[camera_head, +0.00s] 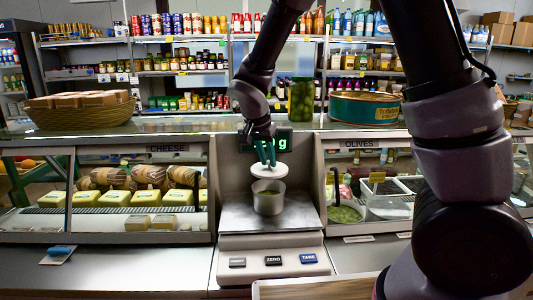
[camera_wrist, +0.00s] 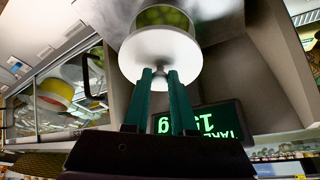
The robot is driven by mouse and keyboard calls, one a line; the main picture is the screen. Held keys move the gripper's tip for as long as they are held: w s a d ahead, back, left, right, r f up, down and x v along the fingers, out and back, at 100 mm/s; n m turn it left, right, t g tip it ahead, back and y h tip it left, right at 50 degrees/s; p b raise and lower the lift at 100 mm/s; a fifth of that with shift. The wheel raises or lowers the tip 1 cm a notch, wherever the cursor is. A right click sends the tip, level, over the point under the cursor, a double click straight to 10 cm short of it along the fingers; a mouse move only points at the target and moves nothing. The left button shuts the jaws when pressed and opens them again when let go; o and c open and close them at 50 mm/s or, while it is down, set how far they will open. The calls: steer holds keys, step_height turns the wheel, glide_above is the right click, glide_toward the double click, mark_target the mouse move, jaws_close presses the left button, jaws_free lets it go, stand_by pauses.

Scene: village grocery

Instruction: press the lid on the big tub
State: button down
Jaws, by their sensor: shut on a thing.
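My gripper (camera_head: 268,154) points down over the scale, its green fingers shut on the knob of a round white lid (camera_head: 267,170). In the wrist view my gripper (camera_wrist: 160,76) grips the knob and the lid (camera_wrist: 150,48) spreads beyond the fingertips. A pale round tub (camera_head: 268,202) stands upright on the scale plate, directly below the lid. Its open top shows, with a gap between rim and lid. Green olives in the tub show past the lid in the wrist view; the lid hides part of the tub there.
The scale (camera_head: 272,245) stands between a cheese case (camera_head: 100,228) and an olive case (camera_head: 365,228). Its lit display is behind my gripper. On the counter stand a jar of olives (camera_head: 301,100), a large green tin (camera_head: 364,107) and a basket (camera_head: 80,116). The plate around the tub is clear.

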mark_target(266, 170)
steer(key=shift+f, duration=2.25)
steer(key=shift+s+a, duration=0.1)
steer(key=shift+s, duration=0.1)
steer(key=shift+f, duration=0.15)
stand_by(0.5)
steer(key=shift+c, duration=0.9)
jaws_free()
steer(key=shift+r, duration=3.5)
